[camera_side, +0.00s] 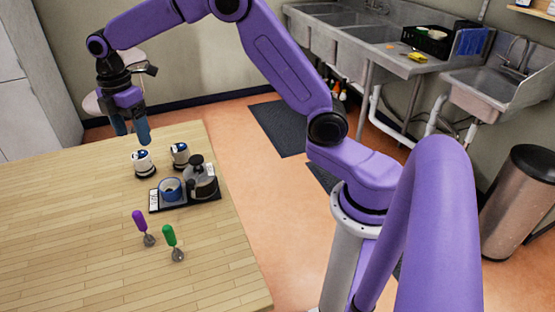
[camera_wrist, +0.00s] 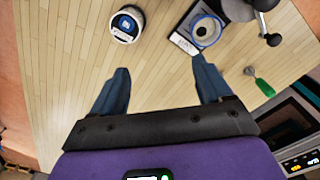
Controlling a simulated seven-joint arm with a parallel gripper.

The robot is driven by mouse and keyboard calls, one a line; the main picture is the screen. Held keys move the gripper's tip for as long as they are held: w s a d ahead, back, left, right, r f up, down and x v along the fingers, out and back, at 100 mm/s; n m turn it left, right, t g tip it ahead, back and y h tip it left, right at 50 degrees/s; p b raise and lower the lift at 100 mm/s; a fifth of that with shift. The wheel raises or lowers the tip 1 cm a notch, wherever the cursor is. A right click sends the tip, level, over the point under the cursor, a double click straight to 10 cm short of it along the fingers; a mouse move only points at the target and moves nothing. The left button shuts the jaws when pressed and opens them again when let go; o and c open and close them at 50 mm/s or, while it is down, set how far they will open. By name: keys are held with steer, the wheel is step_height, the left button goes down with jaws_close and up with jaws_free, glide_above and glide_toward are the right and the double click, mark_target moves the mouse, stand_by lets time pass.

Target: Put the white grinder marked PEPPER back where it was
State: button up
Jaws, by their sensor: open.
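Two white grinders with dark tops and dark bases stand upright on the wooden table in the side view, a left one (camera_side: 143,164) and a right one (camera_side: 179,156). Their lettering is too small to read, so I cannot tell which is marked PEPPER. One white grinder (camera_wrist: 127,25) shows in the wrist view, ahead of my left finger and apart from it. My gripper (camera_side: 132,130) is open and empty, above the table's far side; its spread fingers show in the wrist view (camera_wrist: 160,65).
Purple-handled (camera_side: 139,221) and green-handled (camera_side: 169,236) utensils lie nearer. The table's left side (camera_side: 60,220) is clear.

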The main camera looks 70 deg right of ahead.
steer(key=s+a+r+m, duration=0.15)
steer(key=s+a, duration=0.25)
steer(key=s, duration=0.8)
steer(key=s+d+f+m, duration=0.1)
steer(key=s+d, duration=0.2)
steer(key=s, duration=0.9)
steer(key=s+d+f+m, duration=0.1)
steer(key=s+d, duration=0.3)
steer(key=s, duration=0.9)
steer(key=shift+s+d+f+m, duration=0.2)
steer(key=shift+s+f+m, duration=0.05)
steer(key=shift+m, duration=0.3)
